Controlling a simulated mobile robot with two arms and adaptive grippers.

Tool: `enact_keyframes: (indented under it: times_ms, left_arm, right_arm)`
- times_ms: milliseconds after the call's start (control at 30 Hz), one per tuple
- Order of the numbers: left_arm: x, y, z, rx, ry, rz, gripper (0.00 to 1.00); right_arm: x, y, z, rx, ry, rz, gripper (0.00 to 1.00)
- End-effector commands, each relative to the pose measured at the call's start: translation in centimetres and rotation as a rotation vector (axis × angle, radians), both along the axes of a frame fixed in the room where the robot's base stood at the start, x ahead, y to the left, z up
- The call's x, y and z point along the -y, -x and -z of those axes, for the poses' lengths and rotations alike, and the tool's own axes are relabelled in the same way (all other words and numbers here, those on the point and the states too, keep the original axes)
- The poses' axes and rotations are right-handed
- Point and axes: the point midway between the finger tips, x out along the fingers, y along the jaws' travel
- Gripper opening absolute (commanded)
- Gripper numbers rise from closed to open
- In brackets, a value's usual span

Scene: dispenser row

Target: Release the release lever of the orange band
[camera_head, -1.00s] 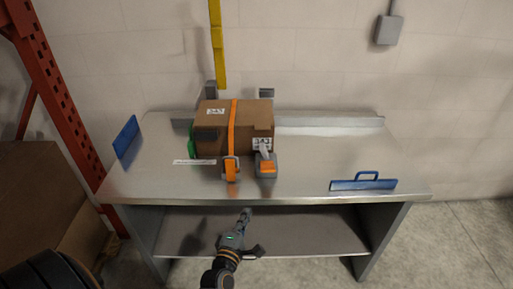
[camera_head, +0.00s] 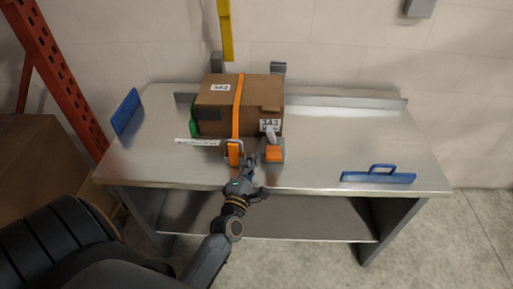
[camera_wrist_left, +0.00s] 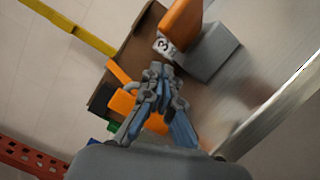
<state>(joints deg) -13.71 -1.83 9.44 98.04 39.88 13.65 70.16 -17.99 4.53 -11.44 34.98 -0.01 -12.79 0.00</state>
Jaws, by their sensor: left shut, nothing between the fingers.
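A brown cardboard box (camera_head: 215,100) sits on the metal table with an orange band (camera_head: 238,108) running over its top and down its front. At the band's lower end, at the box's front, is an orange release lever in a grey housing (camera_head: 234,152). My left gripper (camera_head: 251,163) is shut and empty, just right of the lever and close to it; I cannot tell whether they touch. In the left wrist view the gripper (camera_wrist_left: 157,72) covers part of the orange lever (camera_wrist_left: 122,101). My right gripper is not in view.
A second grey and orange device (camera_head: 274,153) stands right of the lever, beside my gripper. A blue handled plate (camera_head: 378,178) lies at the table's right front. A blue panel (camera_head: 127,111) stands at the left edge. The table's right side (camera_head: 340,135) is mostly clear.

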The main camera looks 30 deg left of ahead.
Motion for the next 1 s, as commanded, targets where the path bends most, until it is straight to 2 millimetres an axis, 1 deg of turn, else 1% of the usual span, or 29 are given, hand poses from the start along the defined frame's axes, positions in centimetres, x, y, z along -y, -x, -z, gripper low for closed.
enact_keyframes:
  times_ms: [67, 200, 300, 500, 700, 1000]
  left_arm:
    - [-0.4, -1.2, -0.4, 0.003, -0.001, 0.0, 0.0]
    - [-1.2, -3.6, -0.6, 0.002, -0.001, 0.0, 0.0]
    - [-1.8, -5.4, -0.7, 0.002, -0.002, 0.0, 0.0]
    - [-2.6, -7.8, -0.8, 0.0, -0.001, 0.0, 0.0]
    - [-2.9, -8.7, -0.8, -0.002, -0.002, 0.0, 0.0]
    - [-2.9, -8.7, -0.9, -0.003, -0.003, 0.0, 0.0]
  right_arm:
    - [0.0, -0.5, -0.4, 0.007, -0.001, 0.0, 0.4]
    - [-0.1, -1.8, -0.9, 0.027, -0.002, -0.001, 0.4]
    - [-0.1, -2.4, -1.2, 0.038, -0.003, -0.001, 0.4]
    - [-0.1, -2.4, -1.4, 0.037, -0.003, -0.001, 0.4]
    - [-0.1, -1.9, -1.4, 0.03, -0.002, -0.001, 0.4]
    - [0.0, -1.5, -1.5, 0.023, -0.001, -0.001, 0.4]
